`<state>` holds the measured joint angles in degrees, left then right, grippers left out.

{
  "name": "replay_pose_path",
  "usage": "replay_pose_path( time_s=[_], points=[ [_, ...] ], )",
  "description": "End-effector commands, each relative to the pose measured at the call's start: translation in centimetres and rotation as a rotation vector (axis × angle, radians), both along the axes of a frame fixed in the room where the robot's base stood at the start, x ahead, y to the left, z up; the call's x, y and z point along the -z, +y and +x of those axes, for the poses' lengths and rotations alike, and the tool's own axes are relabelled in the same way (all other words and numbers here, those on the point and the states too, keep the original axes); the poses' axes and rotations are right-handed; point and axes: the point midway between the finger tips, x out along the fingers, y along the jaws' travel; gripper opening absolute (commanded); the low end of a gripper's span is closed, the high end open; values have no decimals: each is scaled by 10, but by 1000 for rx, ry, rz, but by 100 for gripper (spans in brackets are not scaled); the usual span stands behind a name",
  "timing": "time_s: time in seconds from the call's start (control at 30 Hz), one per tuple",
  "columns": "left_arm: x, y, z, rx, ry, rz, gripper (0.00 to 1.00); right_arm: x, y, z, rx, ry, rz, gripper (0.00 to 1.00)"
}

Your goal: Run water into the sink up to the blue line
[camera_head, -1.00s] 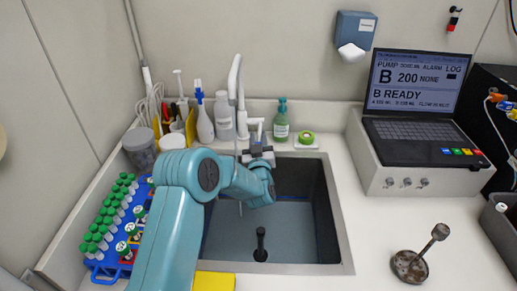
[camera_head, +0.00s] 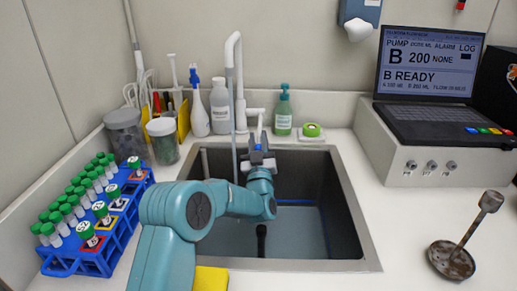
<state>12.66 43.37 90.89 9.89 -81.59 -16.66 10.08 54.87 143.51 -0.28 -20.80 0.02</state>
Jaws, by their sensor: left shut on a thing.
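The sink (camera_head: 345,210) is a dark basin with a light metal rim. Grey-blue water (camera_head: 295,238) lies in its bottom, around a black upright pipe (camera_head: 261,236). A blue line (camera_head: 298,202) runs along the inner wall, just above the water surface where it shows; my arm hides the rest. The white tap (camera_head: 232,60) stands behind the sink, and a thin stream (camera_head: 235,150) falls from its spout. My left gripper (camera_head: 259,148) is at the tap's white lever (camera_head: 257,113), shut on it; the fingers partly hide the contact. My right gripper is not in view.
A blue rack (camera_head: 120,235) of green-capped tubes stands left of the sink. Jars, bottles and a soap dispenser (camera_head: 283,110) line the back. A laptop (camera_head: 430,70) sits on a box at right.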

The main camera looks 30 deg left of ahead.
Motion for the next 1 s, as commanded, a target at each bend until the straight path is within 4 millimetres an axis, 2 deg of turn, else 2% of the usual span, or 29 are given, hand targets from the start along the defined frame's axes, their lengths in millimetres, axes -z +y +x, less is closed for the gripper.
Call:
replay_pose_path(
  time_s=[0.27,0.3,0.33,0.67,1.0],
  points=[
    [0,-1,-1,1,1,0,0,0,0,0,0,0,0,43],
    [0,-1,-1,1,1,0,30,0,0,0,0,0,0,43],
    [0,-1,-1,1,1,0,39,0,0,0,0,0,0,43],
    [2,-2,-3,1,2,-1,39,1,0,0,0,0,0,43],
    [27,-31,-43,4,2,-1,39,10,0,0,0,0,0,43]
  ],
)
